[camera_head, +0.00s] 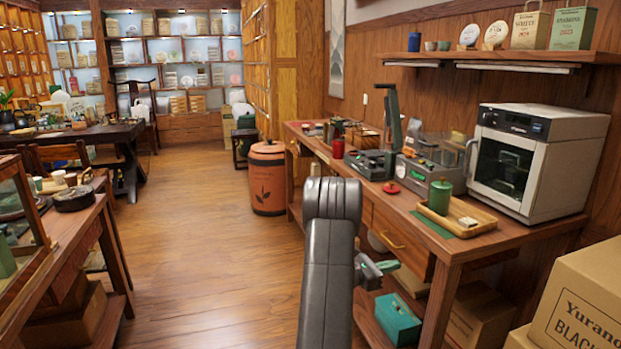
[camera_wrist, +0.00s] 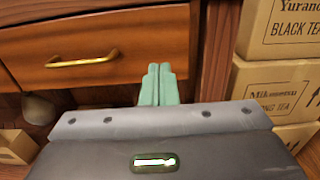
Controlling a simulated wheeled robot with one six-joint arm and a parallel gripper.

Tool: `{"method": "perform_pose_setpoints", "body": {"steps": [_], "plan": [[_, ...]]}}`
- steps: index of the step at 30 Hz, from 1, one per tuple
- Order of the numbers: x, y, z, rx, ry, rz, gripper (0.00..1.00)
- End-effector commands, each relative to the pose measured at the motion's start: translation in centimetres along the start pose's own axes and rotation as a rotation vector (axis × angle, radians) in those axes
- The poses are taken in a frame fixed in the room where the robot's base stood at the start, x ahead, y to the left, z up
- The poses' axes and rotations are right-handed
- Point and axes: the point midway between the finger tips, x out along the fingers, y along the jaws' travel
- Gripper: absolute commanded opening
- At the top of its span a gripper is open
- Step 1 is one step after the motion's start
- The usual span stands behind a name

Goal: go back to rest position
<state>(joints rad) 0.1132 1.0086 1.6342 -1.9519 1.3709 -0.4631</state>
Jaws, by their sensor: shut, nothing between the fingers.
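My gripper (camera_wrist: 158,72) shows in the wrist view as two pale green fingers pressed together, shut and empty. Behind the fingers is the wooden front of a drawer (camera_wrist: 60,35) with a brass handle (camera_wrist: 83,60). In the head view my grey arm rises in the lower middle, and part of my gripper (camera_head: 378,268) shows to its right, in front of the workbench; its fingertips are hard to make out there.
The workbench (camera_head: 480,240) runs along the right wall, with a wooden tray (camera_head: 484,220), a green canister (camera_head: 440,196) and a white oven (camera_head: 535,160). Stacked cartons (camera_head: 580,300) stand at right. A display table (camera_head: 85,232) stands left; an orange barrel (camera_head: 267,180) farther back. The floor between is clear.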

Motion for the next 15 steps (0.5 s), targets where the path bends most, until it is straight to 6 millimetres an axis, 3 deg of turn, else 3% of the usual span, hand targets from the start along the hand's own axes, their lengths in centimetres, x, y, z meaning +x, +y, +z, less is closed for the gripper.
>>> {"method": "perform_pose_setpoints", "body": {"steps": [4, 15], "plan": [[2.8, -0.2, 0.0, 0.001, -0.001, -0.004, 0.0], [4.8, -0.9, 0.1, 0.002, 0.0, 0.0, 0.0]]}}
